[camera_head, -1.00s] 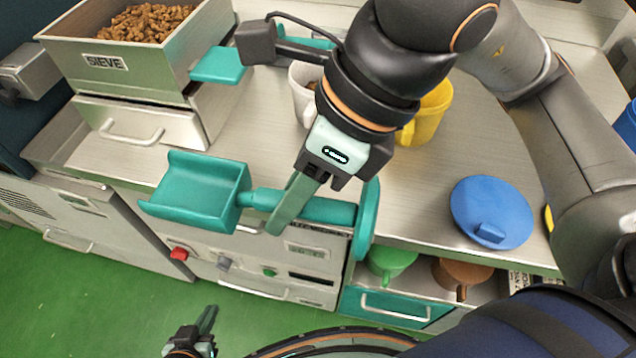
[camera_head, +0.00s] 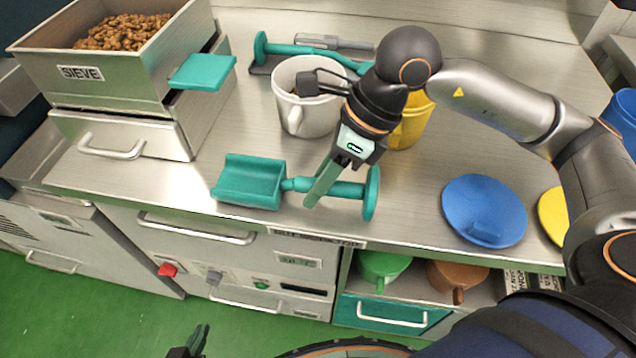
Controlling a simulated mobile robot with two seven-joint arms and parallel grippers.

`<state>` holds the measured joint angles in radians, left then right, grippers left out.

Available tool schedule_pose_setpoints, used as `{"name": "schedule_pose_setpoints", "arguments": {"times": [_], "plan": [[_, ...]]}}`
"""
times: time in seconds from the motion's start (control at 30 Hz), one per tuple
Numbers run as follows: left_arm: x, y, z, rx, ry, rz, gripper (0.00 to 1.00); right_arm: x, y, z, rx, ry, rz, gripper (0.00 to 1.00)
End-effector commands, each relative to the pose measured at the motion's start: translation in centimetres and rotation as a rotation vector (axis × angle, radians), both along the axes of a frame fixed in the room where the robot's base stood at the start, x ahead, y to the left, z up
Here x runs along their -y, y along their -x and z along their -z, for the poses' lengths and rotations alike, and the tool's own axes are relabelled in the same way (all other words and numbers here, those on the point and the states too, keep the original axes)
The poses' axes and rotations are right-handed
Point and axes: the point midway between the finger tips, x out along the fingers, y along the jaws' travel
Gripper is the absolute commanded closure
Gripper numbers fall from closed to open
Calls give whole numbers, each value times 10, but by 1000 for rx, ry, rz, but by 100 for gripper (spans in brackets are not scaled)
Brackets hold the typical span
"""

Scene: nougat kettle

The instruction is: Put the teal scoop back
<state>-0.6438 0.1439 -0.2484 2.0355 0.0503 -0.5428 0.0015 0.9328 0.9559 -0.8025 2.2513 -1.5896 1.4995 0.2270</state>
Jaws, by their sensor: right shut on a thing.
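The teal scoop (camera_head: 250,181) is level, its open trough to the left and a round disc at its handle's right end. My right gripper (camera_head: 318,190) is shut on the scoop's handle. The scoop shows over the front edge of the steel counter; whether it touches the counter I cannot tell. A second teal tool (camera_head: 290,50) with a disc end lies at the back on a dark holder (camera_head: 262,68), partly hidden by the white mug and my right arm. My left gripper (camera_head: 196,343) is at the bottom edge, mostly cut off, away from the scoop.
A white mug (camera_head: 295,112) and a yellow mug (camera_head: 412,122) stand behind my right gripper. The sieve box (camera_head: 110,88) with brown pieces, a teal tab (camera_head: 203,72) jutting from it, is at left. A blue lid (camera_head: 484,210) lies at right. The counter between is clear.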

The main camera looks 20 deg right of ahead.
Motion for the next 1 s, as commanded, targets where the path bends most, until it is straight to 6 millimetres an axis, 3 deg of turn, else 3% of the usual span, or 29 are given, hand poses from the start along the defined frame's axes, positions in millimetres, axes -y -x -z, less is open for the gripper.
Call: {"name": "schedule_pose_setpoints", "arguments": {"times": [0.37,0.4,0.63,1.0], "plan": [[-1,0,6,-1,-2,0,100,0,0,8,2,-1,0,100],[-1,0,5,-1,-3,-1,100,0,0,7,2,0,0,67],[-1,0,4,-1,-3,-1,100,0,0,6,2,0,0,42],[-1,-1,-3,0,-2,-1,100,0,0,0,2,0,0,40]]}}
